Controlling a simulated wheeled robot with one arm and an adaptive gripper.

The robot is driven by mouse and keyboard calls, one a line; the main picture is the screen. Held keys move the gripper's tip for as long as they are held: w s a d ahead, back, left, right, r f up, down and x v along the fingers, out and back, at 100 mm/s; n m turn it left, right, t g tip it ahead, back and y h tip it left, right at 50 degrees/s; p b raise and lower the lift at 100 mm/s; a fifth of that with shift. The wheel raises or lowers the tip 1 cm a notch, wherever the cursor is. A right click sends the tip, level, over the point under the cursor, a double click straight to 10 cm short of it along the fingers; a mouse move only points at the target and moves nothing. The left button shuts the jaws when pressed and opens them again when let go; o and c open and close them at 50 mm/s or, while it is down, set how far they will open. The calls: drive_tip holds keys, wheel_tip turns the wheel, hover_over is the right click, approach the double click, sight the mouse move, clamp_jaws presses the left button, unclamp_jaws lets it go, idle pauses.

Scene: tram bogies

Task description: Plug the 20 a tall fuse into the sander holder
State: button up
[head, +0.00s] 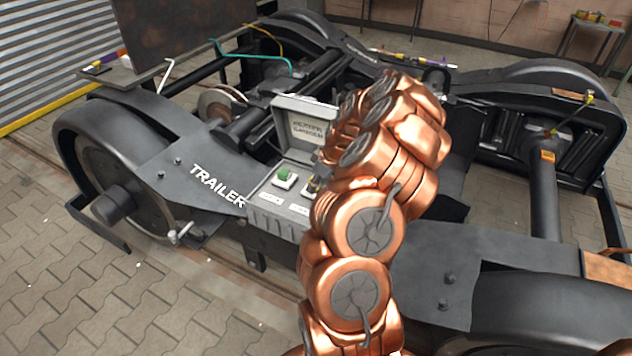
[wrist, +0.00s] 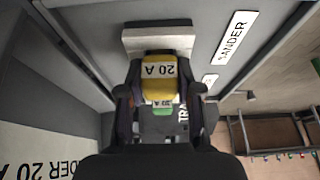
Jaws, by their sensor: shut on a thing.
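My gripper (wrist: 159,94) is shut on a yellow fuse (wrist: 158,88) marked 20 A, with one finger on each side of it. A pale block-shaped holder (wrist: 158,38) lies right beyond the fuse in the wrist view, near the SANDER label (wrist: 235,38). I cannot tell whether the fuse is seated in it or only in front of it. In the head view my gripper (head: 317,184) is over the open grey fuse box (head: 272,222), with the arm hiding its right part and the held fuse.
A green fuse (head: 284,174) sits in a white holder in the box's left part. The box's open lid (head: 308,128) stands up behind, bearing a lettered label. The box is on the black bogie frame (head: 180,160) marked TRAILER. A stool (head: 598,38) stands far right.

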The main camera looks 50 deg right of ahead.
drive_tip(key=shift+s+a+f+b, duration=0.1)
drive_tip(key=shift+f+b, duration=0.15)
drive_tip(key=shift+f, duration=0.1)
drive_tip(key=shift+s+a+f+b, duration=0.1)
drive_tip(key=shift+f+b, duration=0.1)
drive_tip(key=shift+f, duration=0.15)
drive_tip(key=shift+o, duration=0.2)
drive_tip(key=shift+s+a+f, duration=0.15)
drive_tip(key=shift+f, duration=0.05)
drive_tip(key=o, duration=0.7)
drive_tip(key=shift+f, duration=0.1)
drive_tip(key=shift+o, duration=0.8)
drive_tip(key=shift+w+f, duration=0.2)
drive_tip(key=shift+f, duration=0.05)
drive_tip(key=shift+o, duration=0.9)
drive_tip(key=shift+d+f, duration=0.1)
drive_tip(key=shift+d, duration=0.15)
drive_tip(key=shift+o, duration=0.4)
drive_tip(key=shift+s+r, duration=0.1)
drive_tip(key=shift+r, duration=0.35)
drive_tip(key=shift+w+r, duration=0.2)
drive_tip(key=shift+r, duration=0.1)
